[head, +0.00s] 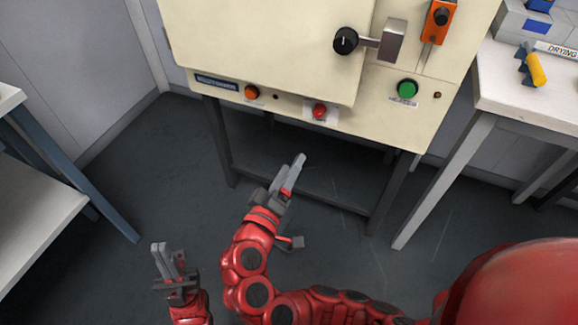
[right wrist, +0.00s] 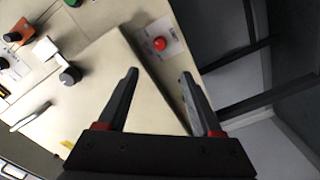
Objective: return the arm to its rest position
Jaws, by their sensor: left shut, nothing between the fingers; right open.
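My right gripper (head: 299,160) reaches in front of the cream cabinet, below its red button in the head view. In the right wrist view its two fingers (right wrist: 159,80) stand apart with nothing between them, so it is open. The right arm crosses the lower part of the head view from the right. My left gripper (head: 163,250) is low at the left of the head view, shut and empty. Most of the left arm is out of view.
The cream cabinet (head: 260,50) has a red button (head: 319,111), a green button (head: 407,88), an orange button (head: 252,92) and a black knob (head: 345,40). A white table (head: 510,95) stands right, another (head: 35,215) left. Dark floor between is clear.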

